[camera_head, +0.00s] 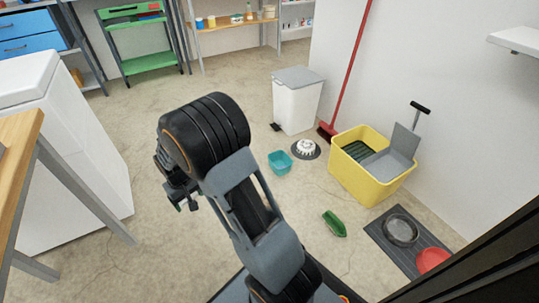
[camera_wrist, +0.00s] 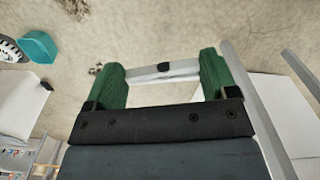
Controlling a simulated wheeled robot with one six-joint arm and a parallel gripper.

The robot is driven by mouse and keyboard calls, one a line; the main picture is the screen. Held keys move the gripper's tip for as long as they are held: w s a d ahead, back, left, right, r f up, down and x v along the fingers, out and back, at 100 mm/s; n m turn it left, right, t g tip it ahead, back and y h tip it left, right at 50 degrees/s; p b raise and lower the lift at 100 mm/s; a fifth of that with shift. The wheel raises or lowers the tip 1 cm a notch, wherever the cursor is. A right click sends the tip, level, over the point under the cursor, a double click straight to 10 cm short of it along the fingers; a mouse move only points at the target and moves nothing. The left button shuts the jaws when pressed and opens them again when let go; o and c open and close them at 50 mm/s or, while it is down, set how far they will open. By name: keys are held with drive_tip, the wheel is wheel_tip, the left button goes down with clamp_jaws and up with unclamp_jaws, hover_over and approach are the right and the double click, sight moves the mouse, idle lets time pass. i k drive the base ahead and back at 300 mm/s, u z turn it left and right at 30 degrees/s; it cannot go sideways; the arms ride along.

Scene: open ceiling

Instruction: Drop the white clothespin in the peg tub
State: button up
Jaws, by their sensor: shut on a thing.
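My gripper (camera_head: 182,196) hangs over the floor at the left of the head view, partly hidden by my arm. In the wrist view my gripper (camera_wrist: 163,72) has its green fingers shut on the white clothespin (camera_wrist: 150,73), which spans between them and has a dark spring near its middle. The clothespin cannot be made out in the head view. A small open teal tub (camera_head: 280,165), which looks like the peg tub, stands on the floor to the right of my gripper and apart from it. The tub also shows at the upper left of the wrist view (camera_wrist: 39,47).
A green scoop (camera_head: 334,224) lies nearer. A white appliance (camera_head: 70,150) and a table (camera_head: 20,135) stand left.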

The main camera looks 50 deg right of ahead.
sight(284, 164)
drive_tip(key=u, duration=0.35)
drive_tip(key=i, duration=0.35)
drive_tip(key=z, duration=0.6)
drive_tip(key=i, duration=1.3)
drive_tip(key=z, duration=1.6)
drive_tip(key=i, duration=0.65)
drive_tip(key=z, duration=0.7)
